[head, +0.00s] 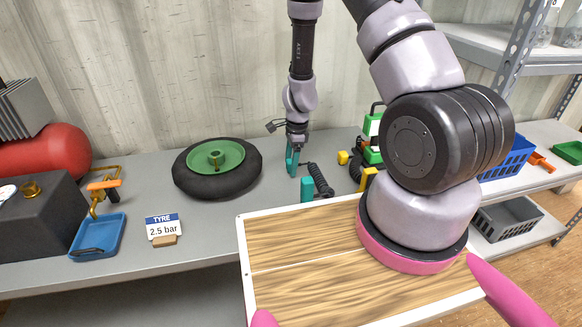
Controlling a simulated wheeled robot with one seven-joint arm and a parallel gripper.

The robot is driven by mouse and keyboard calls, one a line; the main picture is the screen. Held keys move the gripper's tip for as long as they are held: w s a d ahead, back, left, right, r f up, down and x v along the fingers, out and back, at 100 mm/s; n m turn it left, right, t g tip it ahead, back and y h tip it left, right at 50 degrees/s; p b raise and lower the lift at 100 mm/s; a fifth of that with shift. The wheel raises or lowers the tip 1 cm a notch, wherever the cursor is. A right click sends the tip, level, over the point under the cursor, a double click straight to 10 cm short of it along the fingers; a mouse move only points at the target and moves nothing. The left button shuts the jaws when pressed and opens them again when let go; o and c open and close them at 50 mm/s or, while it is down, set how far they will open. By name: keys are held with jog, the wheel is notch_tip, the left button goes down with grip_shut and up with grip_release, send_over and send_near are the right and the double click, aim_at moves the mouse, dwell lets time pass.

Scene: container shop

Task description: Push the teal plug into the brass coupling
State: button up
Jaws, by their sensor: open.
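My gripper (294,146) is in the head view above the bench, right of the tyre, pointing down. It is open, but its fingers are small and hard to make out. A teal upright piece (292,162) shows right at its tip; I cannot tell whether it is a finger or a separate part. A teal block (307,189) is a little nearer, beside a black coiled hose (321,180). I cannot tell for certain which teal piece is the plug.
A tyre on a green rim (218,165) lies left of my gripper. A blue tray (98,238), an orange-handled brass tool (103,188), a pressure sign (163,226) and a red tank (50,152) are further left.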

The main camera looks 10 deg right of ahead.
grip_shut()
dwell(0.3)
notch_tip(320, 180, up, 10)
dwell(0.5)
